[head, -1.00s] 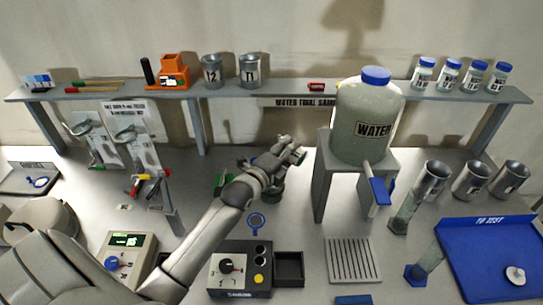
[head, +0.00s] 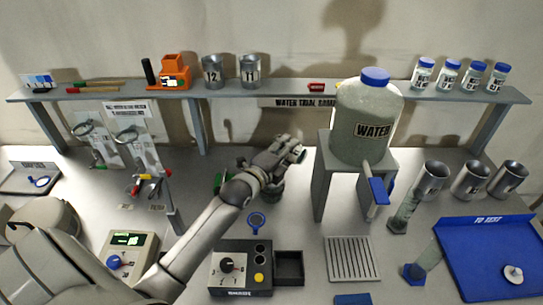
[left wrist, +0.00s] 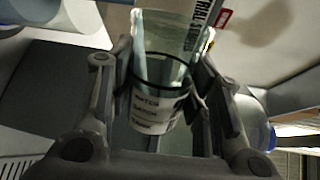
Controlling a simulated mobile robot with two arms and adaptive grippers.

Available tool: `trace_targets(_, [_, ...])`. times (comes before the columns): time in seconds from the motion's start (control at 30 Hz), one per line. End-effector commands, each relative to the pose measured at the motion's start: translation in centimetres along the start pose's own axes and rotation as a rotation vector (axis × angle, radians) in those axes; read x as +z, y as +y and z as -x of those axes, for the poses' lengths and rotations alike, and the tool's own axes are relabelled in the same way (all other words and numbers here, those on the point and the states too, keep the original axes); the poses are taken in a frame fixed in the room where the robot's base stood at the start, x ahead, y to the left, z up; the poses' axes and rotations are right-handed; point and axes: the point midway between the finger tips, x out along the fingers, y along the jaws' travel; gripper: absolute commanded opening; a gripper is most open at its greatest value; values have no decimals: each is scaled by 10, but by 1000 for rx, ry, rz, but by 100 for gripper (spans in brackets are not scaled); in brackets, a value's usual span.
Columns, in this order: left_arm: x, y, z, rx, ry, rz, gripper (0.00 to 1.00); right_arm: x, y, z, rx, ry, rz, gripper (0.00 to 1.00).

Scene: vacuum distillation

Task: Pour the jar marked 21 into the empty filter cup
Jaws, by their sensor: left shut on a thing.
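My left gripper (head: 292,152) is in mid-bench, left of the water tank. In the left wrist view its fingers (left wrist: 165,80) are shut on a clear glass jar (left wrist: 158,112) with a white printed label and a dark band. In the head view the gripper hides the jar. A dark round object (head: 272,192) shows just below the gripper; I cannot tell whether it is the filter cup. My right gripper is not in view.
The water tank (head: 366,118) on its grey stand (head: 325,185) is close to the right of my left gripper. A control box (head: 240,270), a slotted grey plate (head: 352,260) and a blue tray (head: 485,250) lie nearer. Metal cups (head: 470,180) stand at right.

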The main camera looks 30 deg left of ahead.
Motion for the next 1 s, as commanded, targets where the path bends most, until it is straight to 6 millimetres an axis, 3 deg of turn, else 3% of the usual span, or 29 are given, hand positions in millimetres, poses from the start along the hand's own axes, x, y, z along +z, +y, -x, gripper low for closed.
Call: trace_targets(1.0, [3, -6, 1, -2, 12, 89, 16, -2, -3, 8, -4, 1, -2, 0])
